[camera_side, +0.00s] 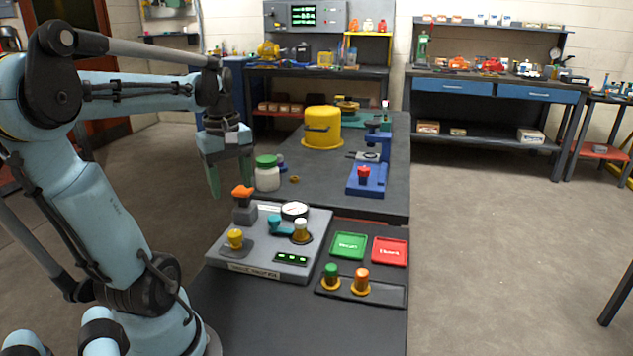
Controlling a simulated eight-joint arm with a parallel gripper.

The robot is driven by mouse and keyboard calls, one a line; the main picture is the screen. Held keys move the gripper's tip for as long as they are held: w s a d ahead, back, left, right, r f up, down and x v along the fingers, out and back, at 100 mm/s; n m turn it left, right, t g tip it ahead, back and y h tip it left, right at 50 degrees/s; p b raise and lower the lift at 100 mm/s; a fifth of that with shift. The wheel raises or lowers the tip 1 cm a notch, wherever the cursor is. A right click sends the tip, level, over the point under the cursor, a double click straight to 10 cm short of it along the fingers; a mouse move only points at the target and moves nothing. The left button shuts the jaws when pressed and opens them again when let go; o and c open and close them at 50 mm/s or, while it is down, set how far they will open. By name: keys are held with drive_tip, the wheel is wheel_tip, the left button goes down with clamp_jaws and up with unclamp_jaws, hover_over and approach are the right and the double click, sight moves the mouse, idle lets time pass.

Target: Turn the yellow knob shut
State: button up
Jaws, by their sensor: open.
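The yellow knob (235,238) stands on a dark base at the front left of a grey panel box (223,265) on the bench. My gripper (230,185) points down, open and empty, above and behind the panel, beside a white jar with a green lid (266,174). It is well apart from the yellow knob. I cannot tell from this view whether the gripper touches the jar. The knob's exact turn position is too small to read.
Green (348,245) and red (390,250) trays lie to the right. A yellow pot (322,128) stands farther back.

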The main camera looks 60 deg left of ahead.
sight(235, 233)
drive_tip(key=shift+n, duration=0.8)
drive_tip(key=shift+s+a+f, duration=0.1)
drive_tip(key=shift+a+f, duration=0.05)
drive_tip(key=shift+f, duration=1.9)
drive_tip(key=shift+s+a+f, duration=0.1)
drive_tip(key=shift+a+f, duration=0.05)
drive_tip(key=shift+f, duration=1.85)
drive_tip(key=shift+s+a+f, duration=0.1)
drive_tip(key=shift+a+f, duration=0.05)
drive_tip(key=shift+f, duration=1.9)
drive_tip(key=c, duration=1)
drive_tip(key=shift+m, duration=1.4)
drive_tip(key=shift+c, duration=0.2)
drive_tip(key=o, duration=1)
drive_tip(key=shift+o, duration=0.2)
